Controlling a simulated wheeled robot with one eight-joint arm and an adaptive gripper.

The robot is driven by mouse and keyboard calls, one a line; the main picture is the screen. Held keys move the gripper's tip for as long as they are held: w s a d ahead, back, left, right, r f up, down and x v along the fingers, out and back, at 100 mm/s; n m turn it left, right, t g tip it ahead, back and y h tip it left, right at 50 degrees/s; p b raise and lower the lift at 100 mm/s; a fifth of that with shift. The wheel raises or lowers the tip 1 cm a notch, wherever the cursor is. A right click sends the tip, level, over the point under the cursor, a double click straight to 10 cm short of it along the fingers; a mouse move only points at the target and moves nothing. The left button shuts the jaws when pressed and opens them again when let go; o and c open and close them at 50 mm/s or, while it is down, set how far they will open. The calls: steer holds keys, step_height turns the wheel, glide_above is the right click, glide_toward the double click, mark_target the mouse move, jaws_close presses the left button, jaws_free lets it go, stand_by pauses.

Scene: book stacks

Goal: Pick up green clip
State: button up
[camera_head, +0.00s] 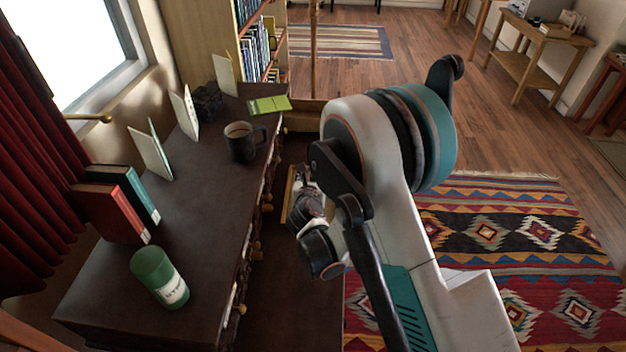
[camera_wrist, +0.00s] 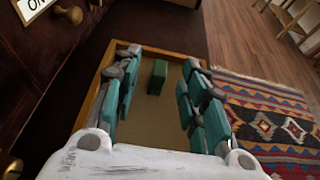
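A small dark green block, which looks like the green clip (camera_wrist: 158,76), lies in a shallow wood-rimmed tray or drawer (camera_wrist: 152,48) in the wrist view. My gripper (camera_wrist: 162,63) is open, with its teal fingers on either side of the clip in the picture. A gap shows between the clip and each finger; the height above it is hard to tell. In the head view my gripper (camera_head: 299,178) points down over the tray's yellowish rim (camera_head: 289,195), and the clip is hidden there.
The dark dresser (camera_head: 200,215) stands left of my arm, with knobs along its front. On it are a dark mug (camera_head: 242,143), a green canister (camera_head: 160,278), books (camera_head: 112,212), cards and a lime-green item (camera_head: 269,105). A patterned rug (camera_head: 510,255) lies right.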

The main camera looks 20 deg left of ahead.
mark_target(313, 173)
steer(key=x, duration=0.2)
steer(key=b+x, duration=0.1)
steer(key=x, duration=0.1)
steer(key=shift+d+f+b, duration=0.15)
steer(key=shift+f+b, duration=0.15)
steer(key=shift+f, duration=0.05)
steer(key=c, duration=0.8)
steer(key=shift+r, duration=0.1)
